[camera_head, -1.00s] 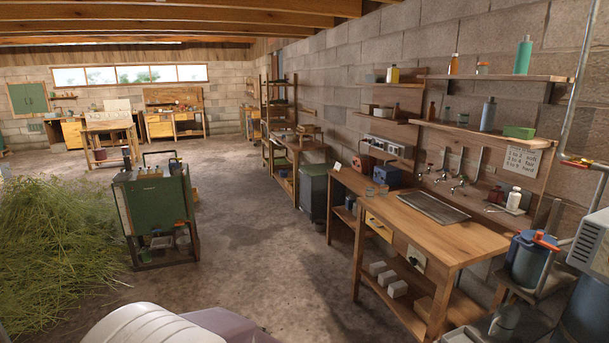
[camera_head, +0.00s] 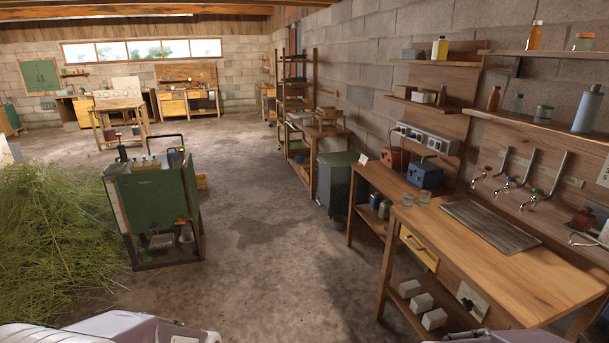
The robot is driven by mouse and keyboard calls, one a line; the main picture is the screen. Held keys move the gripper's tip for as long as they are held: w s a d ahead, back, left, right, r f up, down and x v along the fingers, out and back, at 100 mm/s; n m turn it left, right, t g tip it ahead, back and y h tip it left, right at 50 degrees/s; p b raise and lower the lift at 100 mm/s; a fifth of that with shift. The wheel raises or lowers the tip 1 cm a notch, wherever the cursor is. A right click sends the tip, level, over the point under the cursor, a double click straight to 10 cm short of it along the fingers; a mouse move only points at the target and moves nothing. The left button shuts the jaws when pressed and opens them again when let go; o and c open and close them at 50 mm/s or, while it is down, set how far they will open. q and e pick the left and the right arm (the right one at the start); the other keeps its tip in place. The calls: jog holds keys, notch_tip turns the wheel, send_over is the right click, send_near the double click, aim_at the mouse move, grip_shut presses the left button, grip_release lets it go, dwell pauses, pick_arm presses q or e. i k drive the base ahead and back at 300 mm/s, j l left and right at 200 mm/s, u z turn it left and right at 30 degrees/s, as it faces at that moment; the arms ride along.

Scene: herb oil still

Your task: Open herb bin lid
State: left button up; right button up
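A dark grey bin (camera_head: 337,191) with a green lid (camera_head: 341,158) stands on the floor against the right wall, between the wooden bench and the shelf rack. It is the only lidded bin I see, though no label on it can be read. Its lid lies flat on top and looks shut. The bin's right side is partly hidden by the bench. Neither of my grippers is in view; only pale parts of my own body show at the bottom edge.
A green cart (camera_head: 150,205) stands left of centre, beside a large heap of cut herbs (camera_head: 55,240). The wooden bench (camera_head: 475,255) with taps above it fills the right. Open concrete floor (camera_head: 270,260) runs between cart and bench towards the bin.

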aim_at(340, 159)
jog(key=i+u, duration=0.2)
jog(key=i, duration=2.9)
jog(key=i+z, duration=0.1)
jog(key=i, duration=0.45)
jog(key=i+j+z, duration=0.1)
jog(key=i, duration=0.45)
jog(key=i+j+z, duration=0.1)
jog(key=i, duration=0.45)
jog(key=i+j, duration=0.25)
jog(key=i, duration=0.3)
jog(key=i+j+z, duration=0.15)
jog(key=i, duration=0.4)
jog(key=i+j+z, duration=0.15)
jog(key=i, duration=0.15)
jog(key=i+j+z, duration=0.15)
jog(key=i+l, duration=0.05)
jog(key=i, duration=0.05)
